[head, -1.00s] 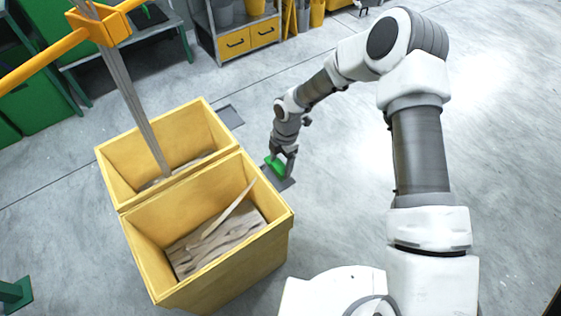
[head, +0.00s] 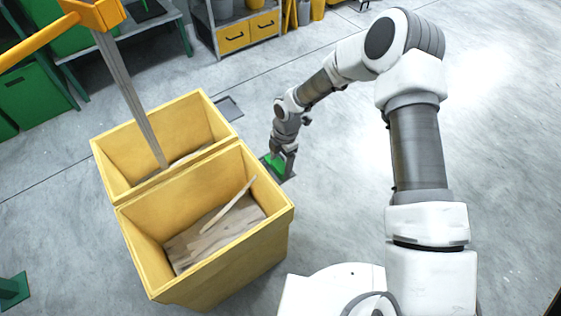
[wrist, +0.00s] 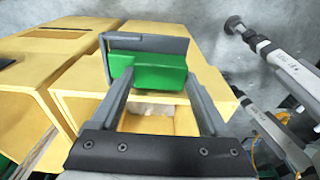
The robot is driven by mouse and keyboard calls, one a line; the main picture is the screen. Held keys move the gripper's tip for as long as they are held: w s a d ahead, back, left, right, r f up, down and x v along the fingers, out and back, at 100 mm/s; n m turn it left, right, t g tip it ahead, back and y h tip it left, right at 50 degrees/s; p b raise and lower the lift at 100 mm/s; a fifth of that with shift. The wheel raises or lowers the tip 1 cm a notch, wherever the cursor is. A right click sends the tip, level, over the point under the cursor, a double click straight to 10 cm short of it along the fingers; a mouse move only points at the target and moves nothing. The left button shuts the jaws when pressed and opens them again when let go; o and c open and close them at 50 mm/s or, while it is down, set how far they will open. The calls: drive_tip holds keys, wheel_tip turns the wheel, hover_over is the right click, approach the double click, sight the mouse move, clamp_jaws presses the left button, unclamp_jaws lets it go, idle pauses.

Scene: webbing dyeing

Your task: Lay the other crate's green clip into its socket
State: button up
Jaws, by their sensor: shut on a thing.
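The green clip (head: 274,164) is held in my gripper (head: 281,156), just right of the near yellow crate (head: 273,230). A dark flat plate (head: 288,176), possibly the socket, lies directly below it. I cannot tell whether the clip touches the plate. In the wrist view the green clip (wrist: 150,76) is between the two fingers of my gripper (wrist: 158,85), with a grey bar (wrist: 145,42) along its far edge. I cannot tell whether that bar belongs to clip or socket.
The far yellow crate (head: 112,165) adjoins the near one; a grey webbing strip (head: 137,95) hangs into it from an orange fixture (head: 95,12). A loose strip (head: 230,203) lies in the near crate. Another dark plate (head: 229,107) lies behind. The floor at right is clear.

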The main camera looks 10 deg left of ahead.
drive_tip(key=o, duration=1.2)
drive_tip(key=shift+o, duration=0.2)
drive_tip(key=shift+r, duration=0.1)
wheel_tip(320, 180, up, 17)
drive_tip(key=w+d+p, duration=0.2)
drive_tip(key=p, duration=0.2)
drive_tip(key=d+r+m+t+h, duration=0.1)
drive_tip(key=d+r+m+t, duration=0.1)
drive_tip(key=d+r+m, duration=0.7)
drive_tip(key=s+d+r+m+t+h, duration=0.1)
drive_tip(key=s+d+r+m, duration=0.45)
drive_tip(key=r, duration=0.25)
drive_tip(key=s+d+r+m+t, duration=0.1)
drive_tip(key=s+d+r+m, duration=0.4)
drive_tip(key=r, duration=0.4)
drive_tip(key=s+d+r+m+t+y, duration=0.1)
drive_tip(key=s+d+m, duration=0.2)
drive_tip(key=s+m, duration=0.15)
drive_tip(key=s+d+r+m+t, duration=0.2)
drive_tip(key=s+m, duration=0.1)
drive_tip(key=s, duration=0.3)
wheel_tip(320, 180, up, 12)
drive_tip(key=p, duration=1.2)
drive_tip(key=shift+s+d+m+p, duration=0.2)
drive_tip(key=shift+d+m+p, duration=0.1)
drive_tip(key=shift+m, duration=0.1)
